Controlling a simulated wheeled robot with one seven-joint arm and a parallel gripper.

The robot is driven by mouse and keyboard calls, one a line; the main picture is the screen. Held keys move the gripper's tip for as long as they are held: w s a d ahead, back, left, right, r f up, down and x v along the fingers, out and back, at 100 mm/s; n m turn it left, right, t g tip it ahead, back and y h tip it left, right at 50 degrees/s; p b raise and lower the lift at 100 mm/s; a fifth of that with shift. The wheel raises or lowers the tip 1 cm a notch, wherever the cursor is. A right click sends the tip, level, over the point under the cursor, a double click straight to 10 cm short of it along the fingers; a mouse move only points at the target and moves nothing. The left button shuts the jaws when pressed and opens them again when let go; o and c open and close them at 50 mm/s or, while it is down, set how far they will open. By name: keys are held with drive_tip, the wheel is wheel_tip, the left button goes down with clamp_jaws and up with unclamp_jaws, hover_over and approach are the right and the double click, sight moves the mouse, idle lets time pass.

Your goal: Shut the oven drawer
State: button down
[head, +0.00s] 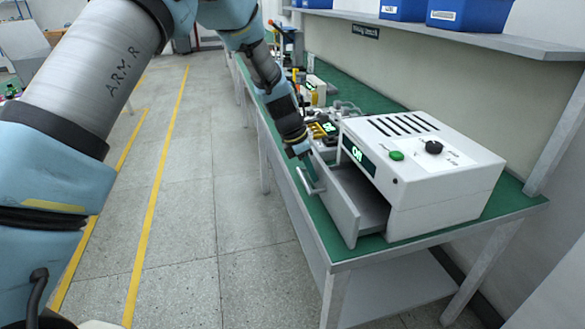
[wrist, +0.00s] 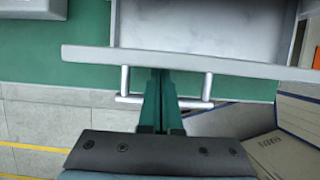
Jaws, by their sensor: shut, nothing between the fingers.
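The white oven (head: 425,160) stands on the green bench top, with a lit display, a green button and a black knob. Its drawer (head: 352,203) is pulled out toward the aisle and looks empty. In the wrist view the drawer front (wrist: 225,63) runs across the picture, with its metal bar handle (wrist: 207,90) on the near side. My gripper (head: 302,165) is at the drawer front near the handle. In the wrist view my gripper (wrist: 160,85) is shut and empty, its fingers crossing the handle bar between the two posts. I cannot tell whether they touch the drawer.
The green-topped bench (head: 508,212) has small equipment (head: 318,95) behind my gripper. A shelf (head: 480,38) with blue bins (head: 460,14) hangs above the bench. The floor aisle (head: 215,200) left of the bench is clear.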

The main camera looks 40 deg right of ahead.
drive_tip(key=p, duration=0.2)
hover_over(346, 182)
drive_tip(key=a, duration=0.2)
drive_tip(key=shift+w, duration=0.45)
